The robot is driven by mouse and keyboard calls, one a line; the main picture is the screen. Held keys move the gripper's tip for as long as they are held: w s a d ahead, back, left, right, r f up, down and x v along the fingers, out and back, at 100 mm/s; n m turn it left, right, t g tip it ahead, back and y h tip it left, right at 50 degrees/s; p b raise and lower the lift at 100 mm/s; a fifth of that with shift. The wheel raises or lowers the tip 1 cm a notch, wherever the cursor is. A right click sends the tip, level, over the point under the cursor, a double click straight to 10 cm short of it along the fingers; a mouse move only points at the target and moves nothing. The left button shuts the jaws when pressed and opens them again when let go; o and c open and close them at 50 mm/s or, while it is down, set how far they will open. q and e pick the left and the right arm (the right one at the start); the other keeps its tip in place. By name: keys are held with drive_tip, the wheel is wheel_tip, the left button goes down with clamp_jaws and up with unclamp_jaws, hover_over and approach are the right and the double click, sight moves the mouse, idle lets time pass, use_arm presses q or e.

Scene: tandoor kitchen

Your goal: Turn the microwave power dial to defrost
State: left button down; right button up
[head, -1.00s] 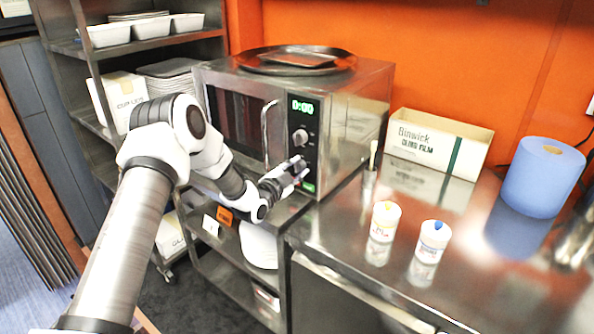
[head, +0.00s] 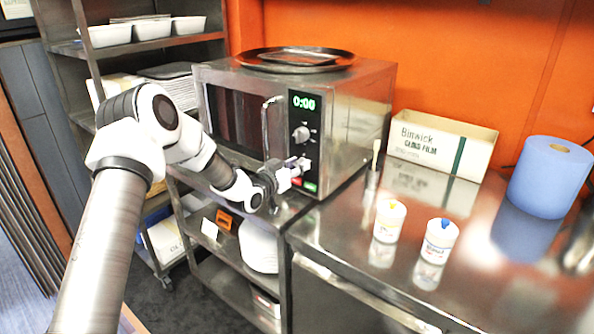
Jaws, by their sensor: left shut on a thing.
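The steel microwave (head: 345,115) stands on a metal shelf rack, its door closed and its green display (head: 304,102) showing 0:00. Its control panel has an upper dial (head: 301,133) in plain view and a lower dial (head: 304,162) beneath it. My left gripper (head: 298,166) is at the panel, its fingers shut on the lower dial. The fingers partly hide that dial, and its marks are too small to read. Red and green buttons (head: 309,186) show just below. My right gripper is not in view.
A dark round tray (head: 297,59) lies on top of the microwave. The door handle (head: 266,128) stands out just left of the panel. The steel counter at right bears two small tubs (head: 389,220), a film box (head: 441,141) and a blue roll (head: 548,178).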

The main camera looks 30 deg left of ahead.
use_arm(q)
drive_tip(key=n+b, duration=0.1)
drive_tip(key=n, duration=0.2)
drive_tip(key=n+h+b, duration=0.1)
drive_tip(key=n, duration=0.3)
drive_tip(key=n+b, duration=0.1)
drive_tip(key=n, duration=0.2)
drive_tip(key=shift+a+f, duration=0.15)
drive_tip(key=shift+f, duration=0.2)
drive_tip(key=shift+n, duration=0.4)
drive_tip(key=c, duration=1)
unclamp_jaws()
drive_tip(key=shift+c, duration=0.2)
drive_tip(key=shift+o, duration=1.1)
drive_tip(key=shift+r, duration=0.15)
drive_tip(key=s+a+r, duration=0.1)
drive_tip(key=s, duration=1)
drive_tip(key=shift+s+a, duration=0.2)
drive_tip(key=shift+s, duration=0.15)
